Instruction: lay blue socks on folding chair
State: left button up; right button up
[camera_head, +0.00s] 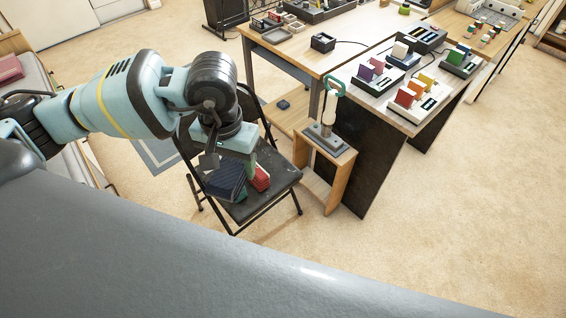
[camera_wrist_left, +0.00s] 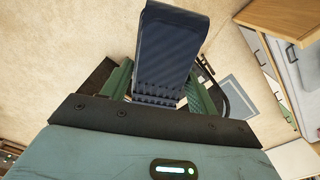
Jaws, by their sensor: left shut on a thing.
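The dark blue socks (camera_head: 226,181) are a folded bundle over the black folding chair (camera_head: 283,177). They also fill the upper middle of the left wrist view (camera_wrist_left: 172,42). My left gripper (camera_head: 238,168) points down over the chair seat and is shut on the socks. In the left wrist view its green fingers (camera_wrist_left: 160,92) stand on either side of the bundle's near end. I cannot tell whether the bundle touches the seat. My arm hides part of the chair's backrest. My right gripper is not in view.
The desk (camera_head: 285,47) stands behind. Carpet at the right is clear.

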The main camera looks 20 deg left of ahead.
aim_at(265, 158)
jog(key=i+j+z, duration=0.25)
jog(key=i, duration=0.3)
jog(key=i+j+z, duration=0.2)
jog(key=i+j, duration=0.2)
jog(key=i, duration=0.1)
